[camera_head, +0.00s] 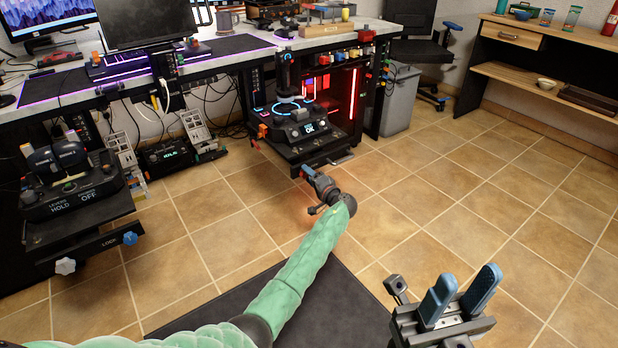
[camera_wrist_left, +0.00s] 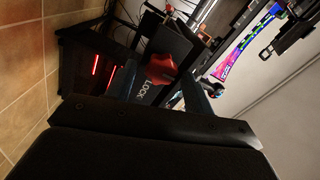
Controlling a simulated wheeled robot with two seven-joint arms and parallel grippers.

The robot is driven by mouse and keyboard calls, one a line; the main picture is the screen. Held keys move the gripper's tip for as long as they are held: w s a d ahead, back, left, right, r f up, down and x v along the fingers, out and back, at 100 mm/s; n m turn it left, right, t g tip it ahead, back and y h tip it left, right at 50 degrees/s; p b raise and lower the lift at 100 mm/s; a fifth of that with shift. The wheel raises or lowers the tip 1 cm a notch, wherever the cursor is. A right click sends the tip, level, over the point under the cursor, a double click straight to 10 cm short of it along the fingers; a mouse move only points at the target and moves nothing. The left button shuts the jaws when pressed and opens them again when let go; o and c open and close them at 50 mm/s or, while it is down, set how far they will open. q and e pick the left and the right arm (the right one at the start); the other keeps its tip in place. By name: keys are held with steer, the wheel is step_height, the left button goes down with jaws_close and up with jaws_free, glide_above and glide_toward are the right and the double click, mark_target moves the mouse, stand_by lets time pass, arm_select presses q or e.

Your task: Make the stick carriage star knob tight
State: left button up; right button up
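The stick carriage (camera_head: 305,135) is a dark sliding unit below the desk, with a joystick and a small screen reading OK. Its red star knob (camera_wrist_left: 162,68) shows in the left wrist view beside the word LOCK. My left gripper (camera_head: 306,173) is at the carriage's front edge, mostly hidden by its own wrist. In the left wrist view its dark blue fingers (camera_wrist_left: 160,80) are apart, with the knob appearing between their tips. I cannot tell whether they touch it. My right gripper (camera_head: 460,294) is open and empty over the floor at lower right.
Another carriage (camera_head: 75,205) with a throttle, a white star knob (camera_head: 65,266) and a blue knob (camera_head: 130,238) stands at left. A grey bin (camera_head: 400,100) stands right of the desk. The tiled floor (camera_head: 450,205) in front is clear.

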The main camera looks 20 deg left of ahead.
arm_select(q)
steer(key=shift+s, duration=0.1)
steer(key=p+v, duration=0.1)
steer(key=v, duration=0.6)
steer(key=shift+s+d+p, duration=0.2)
steer(key=shift+d+p, duration=0.05)
steer(key=shift+p, duration=0.05)
stand_by(0.4)
